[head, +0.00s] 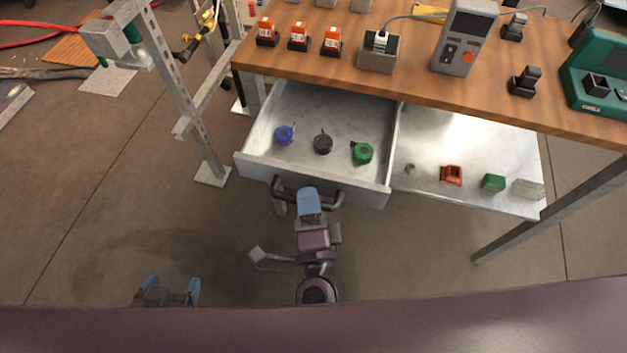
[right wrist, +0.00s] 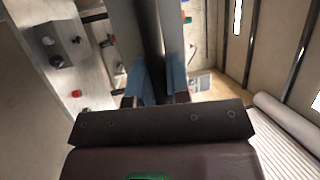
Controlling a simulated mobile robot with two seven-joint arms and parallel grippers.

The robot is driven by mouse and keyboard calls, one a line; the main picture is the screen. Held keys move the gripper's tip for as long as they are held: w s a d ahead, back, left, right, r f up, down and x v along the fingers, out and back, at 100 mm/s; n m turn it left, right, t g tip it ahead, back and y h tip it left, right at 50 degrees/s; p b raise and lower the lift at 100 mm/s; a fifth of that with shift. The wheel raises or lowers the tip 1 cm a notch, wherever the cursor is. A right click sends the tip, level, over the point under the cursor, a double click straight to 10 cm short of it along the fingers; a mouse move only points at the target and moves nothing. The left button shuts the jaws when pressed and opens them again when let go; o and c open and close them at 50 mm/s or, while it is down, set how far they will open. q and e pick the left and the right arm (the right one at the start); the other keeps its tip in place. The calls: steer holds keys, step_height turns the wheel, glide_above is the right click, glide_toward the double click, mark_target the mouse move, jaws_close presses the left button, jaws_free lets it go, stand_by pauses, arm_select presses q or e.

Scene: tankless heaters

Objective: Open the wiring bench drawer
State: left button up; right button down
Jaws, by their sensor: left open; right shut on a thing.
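The wiring bench drawer (head: 318,110) is a grey metal drawer under the wooden bench top. It stands pulled out, and its inside shows. A blue roll (head: 284,135), a black roll (head: 323,144) and a green roll (head: 362,153) lie in it. My right gripper (head: 309,195) is shut on the drawer's dark handle (head: 332,197) at the front panel. Its blue fingers (right wrist: 155,88) show in the right wrist view; the grip itself is partly hidden. My left gripper (head: 168,287) is open and empty, low at the left, away from the drawer.
The bench top (head: 410,85) holds orange devices, a grey meter (head: 465,38) and a green case (head: 597,85). A lower metal shelf (head: 470,160) right of the drawer holds small parts. A metal frame post (head: 180,90) stands left of the drawer. Floor in front is clear.

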steer(key=shift+s, duration=0.35)
steer(key=c, duration=1.4)
jaws_free()
arm_select(q)
steer(key=shift+w+a, duration=0.1)
